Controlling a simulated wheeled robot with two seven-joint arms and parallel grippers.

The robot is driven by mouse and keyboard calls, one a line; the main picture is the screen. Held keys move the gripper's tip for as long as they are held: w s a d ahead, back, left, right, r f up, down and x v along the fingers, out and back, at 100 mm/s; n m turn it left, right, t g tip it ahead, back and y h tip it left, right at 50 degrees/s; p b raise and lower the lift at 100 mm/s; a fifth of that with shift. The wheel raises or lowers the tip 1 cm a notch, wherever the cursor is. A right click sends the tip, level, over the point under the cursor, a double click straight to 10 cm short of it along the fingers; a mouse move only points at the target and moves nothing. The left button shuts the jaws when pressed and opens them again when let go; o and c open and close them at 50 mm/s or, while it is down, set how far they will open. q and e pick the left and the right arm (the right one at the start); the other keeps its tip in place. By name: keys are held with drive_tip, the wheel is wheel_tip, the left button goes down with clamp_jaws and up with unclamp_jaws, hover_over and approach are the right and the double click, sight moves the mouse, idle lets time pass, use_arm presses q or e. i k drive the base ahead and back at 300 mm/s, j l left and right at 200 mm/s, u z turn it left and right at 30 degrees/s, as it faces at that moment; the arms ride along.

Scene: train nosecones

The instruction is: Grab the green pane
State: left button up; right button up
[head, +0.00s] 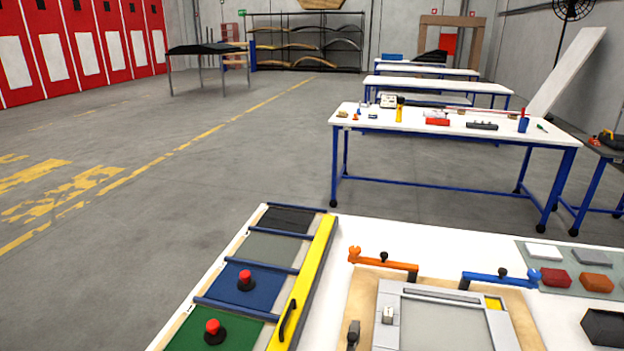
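The green pane (185,337) lies at the near end of a rack at the left edge of the white table, partly cut off by the bottom of the head view. A black knob with a red top (214,330) stands on it. A blue pane (232,287) with a similar red-topped knob (245,280) lies just beyond it, separated by a dark blue bar. Neither of my grippers shows in the head view.
A yellow bar (308,275) with a black handle runs along the rack's right side. Grey (268,247) and black (287,219) panes lie farther back. A framed grey panel (443,325) with orange (385,264) and blue (497,280) clamps sits to the right. Coloured blocks lie on a grey mat (532,261).

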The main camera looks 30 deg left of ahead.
sight(205, 329)
drive_tip(key=u, duration=0.4)
drive_tip(key=j+u, duration=0.1)
drive_tip(key=u, duration=0.65)
drive_tip(key=j+u, duration=0.1)
drive_tip(key=u, duration=0.3)
drive_tip(key=i+j+z, duration=0.1)
